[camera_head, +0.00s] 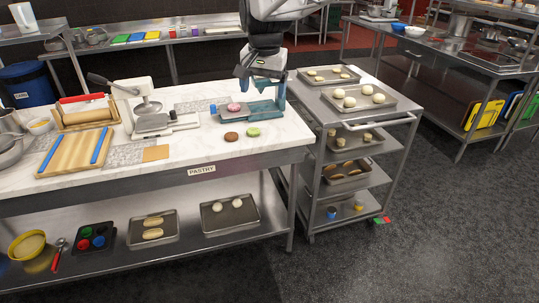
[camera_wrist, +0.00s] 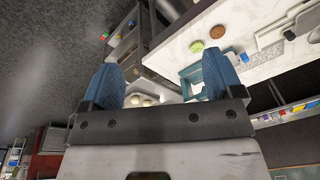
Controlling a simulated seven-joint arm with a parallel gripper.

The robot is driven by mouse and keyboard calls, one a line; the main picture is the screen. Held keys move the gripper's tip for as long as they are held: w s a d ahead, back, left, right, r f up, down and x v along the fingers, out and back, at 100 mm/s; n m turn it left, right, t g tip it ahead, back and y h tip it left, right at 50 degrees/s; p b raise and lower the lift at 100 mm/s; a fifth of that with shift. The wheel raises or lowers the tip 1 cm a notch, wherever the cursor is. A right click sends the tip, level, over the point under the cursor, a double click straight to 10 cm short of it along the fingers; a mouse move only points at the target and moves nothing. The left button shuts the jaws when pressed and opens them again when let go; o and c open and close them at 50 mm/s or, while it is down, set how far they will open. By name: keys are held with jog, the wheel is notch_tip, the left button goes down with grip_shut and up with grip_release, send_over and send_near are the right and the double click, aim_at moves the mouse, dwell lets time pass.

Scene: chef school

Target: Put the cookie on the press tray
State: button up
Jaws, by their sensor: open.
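A pink cookie (camera_head: 234,107) lies at the left end of a teal press-like stand (camera_head: 262,108) on the marble counter; whether it rests on a tray there is too small to tell. A brown cookie (camera_head: 231,136) and a green cookie (camera_head: 253,131) lie on the marble in front. In the wrist view the green cookie (camera_wrist: 197,46), brown cookie (camera_wrist: 217,31) and teal stand (camera_wrist: 196,78) show beyond my fingers. My gripper (camera_wrist: 163,82) is open and empty, its blue fingers wide apart. In the head view my gripper (camera_head: 258,74) is above the teal stand.
A white lever press (camera_head: 150,110) stands left on the counter (camera_head: 205,150), beside a wooden board with blue strips (camera_head: 75,151). A steel cart (camera_head: 350,120) holding trays of dough stands right of the counter. Bare marble lies at the counter's front edge.

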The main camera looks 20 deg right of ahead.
jog(key=s+f+n, duration=0.2)
jog(key=s+f, duration=0.1)
jog(key=s, duration=0.6)
jog(key=s+f+n, duration=0.2)
jog(key=s+f, duration=0.2)
jog(key=s, duration=0.6)
jog(key=s+f+n, duration=0.2)
jog(key=s+f, duration=0.2)
jog(key=s, duration=0.6)
jog(key=shift+s+a+f+t, duration=0.15)
jog(key=shift+f+t, duration=0.05)
jog(key=shift+t, duration=0.2)
